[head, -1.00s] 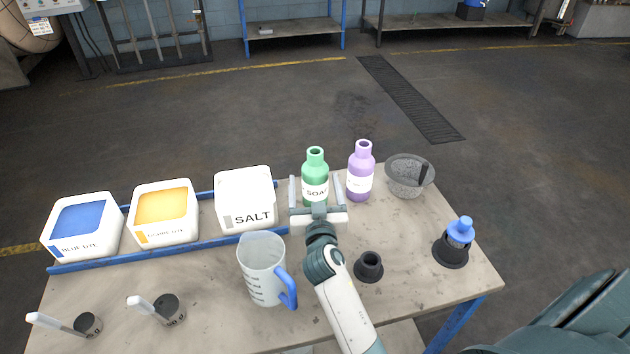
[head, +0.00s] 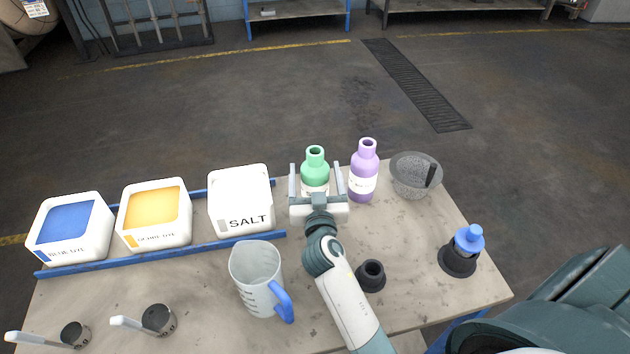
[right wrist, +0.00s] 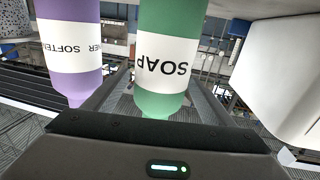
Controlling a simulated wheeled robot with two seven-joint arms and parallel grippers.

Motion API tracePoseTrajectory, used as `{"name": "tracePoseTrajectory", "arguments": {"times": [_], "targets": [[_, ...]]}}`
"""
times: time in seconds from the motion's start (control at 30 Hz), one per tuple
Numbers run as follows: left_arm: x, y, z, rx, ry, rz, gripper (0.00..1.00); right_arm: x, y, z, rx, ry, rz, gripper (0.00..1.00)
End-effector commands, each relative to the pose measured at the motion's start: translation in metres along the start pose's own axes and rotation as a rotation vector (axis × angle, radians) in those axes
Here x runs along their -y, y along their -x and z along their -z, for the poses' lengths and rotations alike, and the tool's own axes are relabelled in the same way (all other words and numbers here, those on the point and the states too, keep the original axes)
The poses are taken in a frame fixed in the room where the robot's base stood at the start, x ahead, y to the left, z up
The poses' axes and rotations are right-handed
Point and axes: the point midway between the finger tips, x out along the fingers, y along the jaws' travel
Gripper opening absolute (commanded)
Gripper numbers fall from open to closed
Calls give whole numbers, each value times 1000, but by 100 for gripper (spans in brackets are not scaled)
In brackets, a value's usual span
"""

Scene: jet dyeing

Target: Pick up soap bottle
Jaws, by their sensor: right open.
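The green soap bottle (head: 315,157) stands upright near the back edge of the table, its label partly hidden behind my right gripper. My right gripper (head: 316,172) is open, with one finger on each side of the bottle. In the right wrist view the soap bottle (right wrist: 168,60) appears upside down between the fingers of the gripper (right wrist: 160,95), its SOAP label facing the palm. I cannot tell whether a finger touches it. My left gripper is not in view.
A purple softener bottle (head: 364,172) stands close on the right, and a white salt box (head: 240,200) on the left. A grey mortar (head: 413,178), a measuring jug (head: 256,276), a black cup (head: 371,276) and two dye boxes share the table (head: 420,235).

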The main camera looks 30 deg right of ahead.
Motion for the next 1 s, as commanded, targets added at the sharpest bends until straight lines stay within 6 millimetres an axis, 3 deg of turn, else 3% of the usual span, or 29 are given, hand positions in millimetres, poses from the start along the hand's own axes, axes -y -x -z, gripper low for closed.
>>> {"name": "tracePoseTrajectory", "arguments": {"times": [0.1,0.13,0.33,0.73,1.0], "targets": [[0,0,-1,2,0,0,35,0,0,0,0,0,0,77],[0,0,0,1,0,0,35,0,0,0,0,0,0,72],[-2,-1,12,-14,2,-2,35,0,0,0,0,0,0,25],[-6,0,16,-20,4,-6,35,0,-1,8,-4,-3,0,25],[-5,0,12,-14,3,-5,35,0,-1,44,-7,-4,0,25]]}}
